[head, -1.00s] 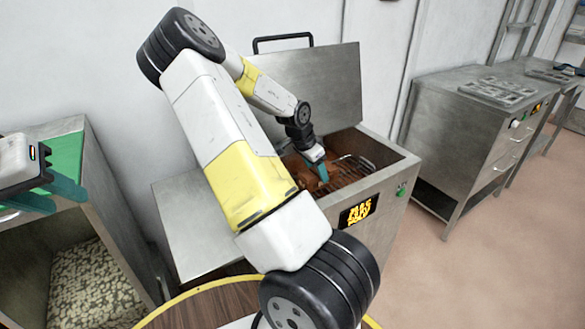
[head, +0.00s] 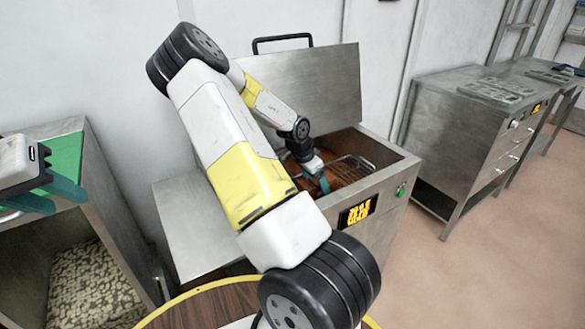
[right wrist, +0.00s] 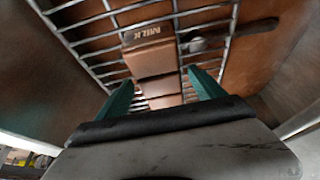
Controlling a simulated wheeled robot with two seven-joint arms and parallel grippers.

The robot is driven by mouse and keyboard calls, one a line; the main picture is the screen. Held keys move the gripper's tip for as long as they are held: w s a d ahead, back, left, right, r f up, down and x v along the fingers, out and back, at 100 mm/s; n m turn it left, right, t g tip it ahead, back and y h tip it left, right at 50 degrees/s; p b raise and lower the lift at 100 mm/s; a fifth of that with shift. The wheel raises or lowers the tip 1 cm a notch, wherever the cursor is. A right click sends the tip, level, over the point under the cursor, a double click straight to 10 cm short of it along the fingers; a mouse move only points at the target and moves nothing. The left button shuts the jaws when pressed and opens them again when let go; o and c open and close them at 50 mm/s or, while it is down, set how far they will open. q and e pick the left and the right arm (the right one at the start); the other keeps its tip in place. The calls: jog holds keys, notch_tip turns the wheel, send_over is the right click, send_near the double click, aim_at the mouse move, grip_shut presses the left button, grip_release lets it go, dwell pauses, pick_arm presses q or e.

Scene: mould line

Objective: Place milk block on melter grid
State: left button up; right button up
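The milk block (right wrist: 150,58) is a brown, segmented bar with "MILK" on its end segment. In the right wrist view it lies at the wire grid (right wrist: 90,45), between the teal fingers. My right gripper (right wrist: 160,76) is open, with a small gap showing on each side of the block. In the head view my right gripper (head: 310,184) is low inside the melter (head: 385,195). The grid (head: 357,163) shows there above brown chocolate; the block cannot be made out. My left gripper (head: 45,197) is open and empty at the left edge.
The melter's lid (head: 310,85) stands raised behind it. A cabinet with a green top (head: 65,155) is at the left. A steel counter with moulds (head: 495,90) stands at the right. A round wooden table (head: 190,310) is in front.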

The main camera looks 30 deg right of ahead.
jog(key=shift+r, duration=0.1)
jog(key=v, duration=1.2)
jog(key=s+a+r+n+t+y, duration=0.1)
jog(key=s+a+r+n+y, duration=0.2)
jog(key=a, duration=0.5)
jog(key=s+a+r+n+y, duration=0.25)
jog(key=a+n+y, duration=0.2)
jog(key=a, duration=0.45)
jog(key=s+a+r+n+t, duration=0.2)
jog(key=s+a+r+n, duration=0.1)
jog(key=s+r+n, duration=0.2)
jog(key=s+a+r+n+t, duration=0.2)
jog(key=s+a+r+n, duration=0.2)
jog(key=s+r, duration=0.4)
jog(key=shift+s+a+r+n+t+h, duration=0.35)
jog(key=shift+r+n, duration=0.2)
jog(key=shift+r, duration=0.5)
jog(key=shift+w, duration=0.1)
